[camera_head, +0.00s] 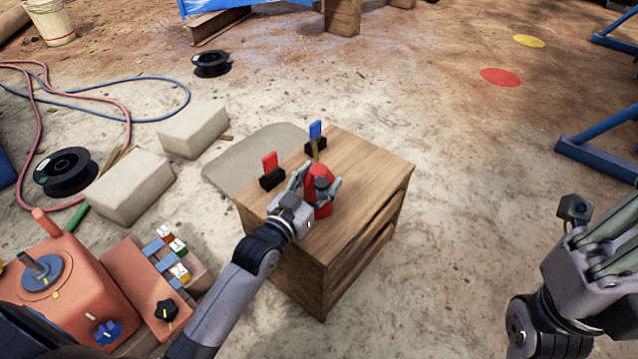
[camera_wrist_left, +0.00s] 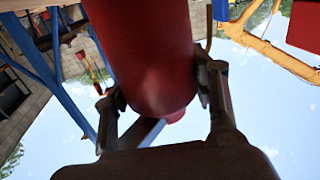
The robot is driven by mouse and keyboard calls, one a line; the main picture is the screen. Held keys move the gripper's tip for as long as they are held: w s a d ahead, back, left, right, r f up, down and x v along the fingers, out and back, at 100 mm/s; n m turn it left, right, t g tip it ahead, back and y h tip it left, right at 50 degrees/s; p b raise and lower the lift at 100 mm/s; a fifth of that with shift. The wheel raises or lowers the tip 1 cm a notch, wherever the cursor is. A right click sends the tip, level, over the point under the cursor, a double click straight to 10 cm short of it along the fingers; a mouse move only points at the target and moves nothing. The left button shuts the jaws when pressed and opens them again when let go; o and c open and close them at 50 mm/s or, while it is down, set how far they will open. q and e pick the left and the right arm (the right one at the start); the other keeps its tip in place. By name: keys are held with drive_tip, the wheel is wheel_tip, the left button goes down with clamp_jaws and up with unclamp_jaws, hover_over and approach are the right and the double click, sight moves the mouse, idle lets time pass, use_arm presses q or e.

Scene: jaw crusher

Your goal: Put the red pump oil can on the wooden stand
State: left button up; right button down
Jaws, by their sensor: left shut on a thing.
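The red pump oil can (camera_head: 321,184) is at the top of the wooden stand (camera_head: 372,178), near the middle of its top. My left gripper (camera_head: 318,187) is shut around the can's body, one finger on each side. In the left wrist view the red can (camera_wrist_left: 150,50) fills the space between the fingers of the gripper (camera_wrist_left: 160,95). I cannot tell whether the can's base touches the wood.
A red marker (camera_head: 270,164) and a blue marker (camera_head: 316,132) in black holders stand on the stand's back left edge. An orange control box (camera_head: 65,300) is at lower left. Pale blocks (camera_head: 130,187) and a black spool (camera_head: 66,172) lie left. The ground right of the stand is clear.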

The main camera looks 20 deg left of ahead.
use_arm(q)
drive_tip(key=shift+r, duration=0.1)
drive_tip(key=o, duration=1.6)
drive_tip(key=shift+f, duration=0.2)
